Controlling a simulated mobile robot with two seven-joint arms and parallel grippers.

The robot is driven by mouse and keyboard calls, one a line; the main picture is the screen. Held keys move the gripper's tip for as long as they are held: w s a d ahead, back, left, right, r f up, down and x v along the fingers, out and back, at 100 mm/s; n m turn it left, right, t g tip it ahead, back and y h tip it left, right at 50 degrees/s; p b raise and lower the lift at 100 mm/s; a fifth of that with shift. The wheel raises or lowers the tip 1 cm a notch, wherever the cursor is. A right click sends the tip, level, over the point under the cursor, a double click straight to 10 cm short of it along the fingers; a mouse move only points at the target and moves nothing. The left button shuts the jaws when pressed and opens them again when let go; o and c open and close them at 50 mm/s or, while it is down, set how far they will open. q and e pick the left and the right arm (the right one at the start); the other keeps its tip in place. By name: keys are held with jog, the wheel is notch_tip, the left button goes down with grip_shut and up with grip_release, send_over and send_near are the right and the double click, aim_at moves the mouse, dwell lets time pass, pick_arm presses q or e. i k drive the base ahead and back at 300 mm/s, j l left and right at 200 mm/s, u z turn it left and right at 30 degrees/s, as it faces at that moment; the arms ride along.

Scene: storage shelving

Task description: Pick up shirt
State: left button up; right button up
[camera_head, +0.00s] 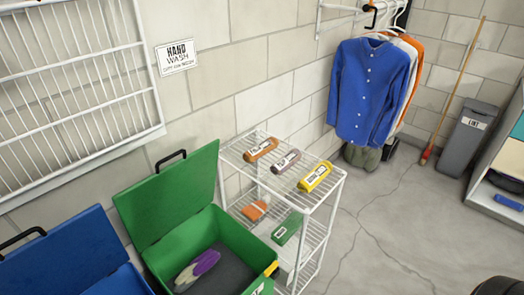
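A blue buttoned shirt (366,88) hangs at the front of a short wall rail (345,8) at the upper right of the head view. Behind it hang a white shirt (405,95) and an orange shirt (416,60), mostly hidden by the blue one. White hangers (388,20) show above the collars. Neither of my grippers is in view, and nothing is seen touching the shirts.
A white wire shelf (334,200) with several small packages stands at centre. An open green bin (185,255) holds a purple and grey item (198,268). A blue bin (75,260) is at left. Boots (362,157) stand below the shirts.

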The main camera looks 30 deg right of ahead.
aim_at(271, 143)
jog(key=l+u, duration=0.1)
jog(key=u, duration=0.45)
jog(key=l+u, duration=0.4)
jog(key=k+l+u, duration=0.15)
jog(key=l+u, duration=0.25)
jog(key=k+l+u, duration=0.15)
jog(key=l, duration=0.25)
jog(key=k+l+u, duration=0.1)
jog(key=k+l, duration=0.2)
